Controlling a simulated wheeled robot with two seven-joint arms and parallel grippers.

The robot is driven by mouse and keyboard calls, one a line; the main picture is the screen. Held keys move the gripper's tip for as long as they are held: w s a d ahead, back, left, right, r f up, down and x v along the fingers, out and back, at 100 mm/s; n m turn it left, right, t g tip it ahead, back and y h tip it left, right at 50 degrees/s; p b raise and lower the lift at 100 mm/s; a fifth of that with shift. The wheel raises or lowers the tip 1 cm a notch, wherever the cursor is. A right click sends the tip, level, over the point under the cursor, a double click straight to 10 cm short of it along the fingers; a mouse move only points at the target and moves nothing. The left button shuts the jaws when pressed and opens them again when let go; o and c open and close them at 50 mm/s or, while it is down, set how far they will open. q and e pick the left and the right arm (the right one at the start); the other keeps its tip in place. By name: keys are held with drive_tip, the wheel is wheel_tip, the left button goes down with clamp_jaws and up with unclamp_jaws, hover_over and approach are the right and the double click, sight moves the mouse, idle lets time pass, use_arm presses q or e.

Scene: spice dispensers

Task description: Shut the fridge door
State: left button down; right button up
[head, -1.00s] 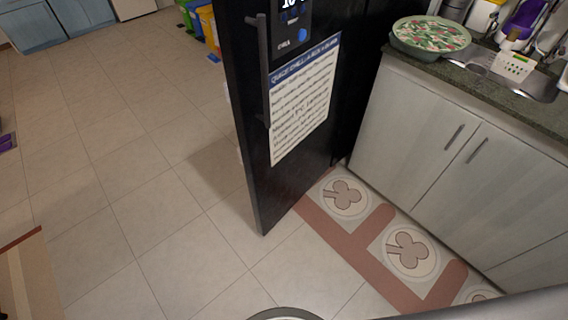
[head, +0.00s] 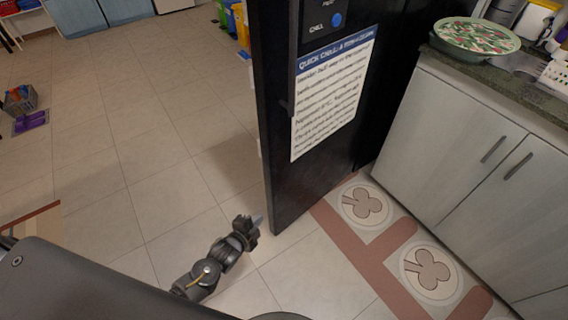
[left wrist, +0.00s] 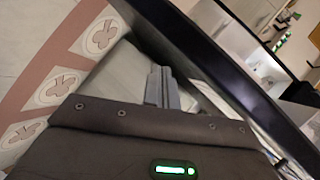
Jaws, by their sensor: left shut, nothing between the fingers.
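The black fridge door (head: 275,130) stands open in the head view, with a dark handle and a printed sheet (head: 331,92) on its front. In the left wrist view the door's edge (left wrist: 215,70) runs diagonally from the top middle to the lower right. My left gripper (head: 256,222) is at the left of the door's bottom edge, close to it; I cannot tell if it touches. In the left wrist view its fingers (left wrist: 161,88) are together and empty. My right gripper is not in view.
Grey cabinets (head: 470,150) with a counter and a patterned bowl (head: 475,36) stand at the right. A patterned mat (head: 395,250) lies before them. Coloured bins (head: 232,20) stand behind the door. The tiled floor (head: 130,150) at the left is mostly clear.

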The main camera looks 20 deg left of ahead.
sight(283, 155)
use_arm(q)
drive_tip(key=w+d+r+m+t+h+b, duration=0.1)
drive_tip(key=w+d+r+m+t+h, duration=0.15)
drive_tip(key=r, duration=0.65)
drive_tip(key=w+d+r+m+t+h+b, duration=0.1)
drive_tip(key=w+d+r+m+t, duration=0.2)
drive_tip(key=r, duration=0.6)
drive_tip(key=shift+m+g, duration=0.25)
drive_tip(key=shift+g, duration=0.3)
drive_tip(key=shift+w+a+f, duration=0.1)
drive_tip(key=shift+w, duration=1.6)
drive_tip(key=shift+w+a+f, duration=0.1)
drive_tip(key=shift+w+a, duration=0.05)
drive_tip(key=shift+w, duration=1.5)
drive_tip(key=shift+w+a+f, duration=0.1)
drive_tip(key=shift+w, duration=1.6)
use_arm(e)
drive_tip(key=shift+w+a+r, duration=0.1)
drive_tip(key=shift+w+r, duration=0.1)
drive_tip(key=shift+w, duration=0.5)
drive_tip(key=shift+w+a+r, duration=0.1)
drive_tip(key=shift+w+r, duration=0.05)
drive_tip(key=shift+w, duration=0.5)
use_arm(q)
drive_tip(key=shift+a, duration=0.1)
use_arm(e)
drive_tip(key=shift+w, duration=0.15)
